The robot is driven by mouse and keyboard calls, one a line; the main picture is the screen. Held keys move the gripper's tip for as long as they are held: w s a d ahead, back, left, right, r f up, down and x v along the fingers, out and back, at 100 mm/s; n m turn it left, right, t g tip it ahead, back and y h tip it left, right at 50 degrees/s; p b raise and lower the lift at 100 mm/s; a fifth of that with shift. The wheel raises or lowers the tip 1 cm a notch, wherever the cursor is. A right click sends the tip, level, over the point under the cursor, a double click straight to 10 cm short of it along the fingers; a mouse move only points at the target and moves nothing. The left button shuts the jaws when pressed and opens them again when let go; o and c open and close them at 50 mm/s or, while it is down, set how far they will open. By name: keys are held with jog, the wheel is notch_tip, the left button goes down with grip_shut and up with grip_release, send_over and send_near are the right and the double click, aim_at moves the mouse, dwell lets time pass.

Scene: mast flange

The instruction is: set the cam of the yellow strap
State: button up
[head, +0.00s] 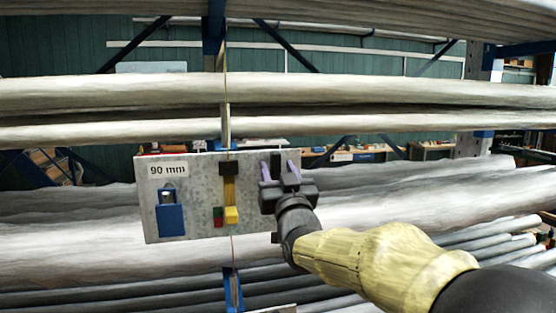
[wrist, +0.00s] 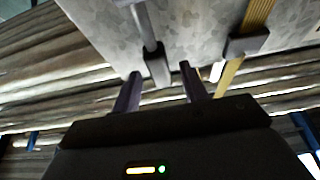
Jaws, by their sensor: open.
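In the wrist view, the yellow strap (wrist: 258,14) passes through a dark buckle (wrist: 247,45) at upper right. My gripper (head: 279,167) is open, right of the yellow strap, at the plate's right end.
The plate (head: 190,168) carries a "90 mm" label and a blue padlock (head: 170,220). A small red and green block (head: 218,216) sits beside the yellow one. Long pale bars (head: 400,95) run across above and behind the plate. Blue rack posts stand behind.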

jog(key=shift+w+a+r, duration=0.1)
jog(key=shift+w+r, duration=0.05)
jog(key=shift+w, duration=0.1)
grip_shut()
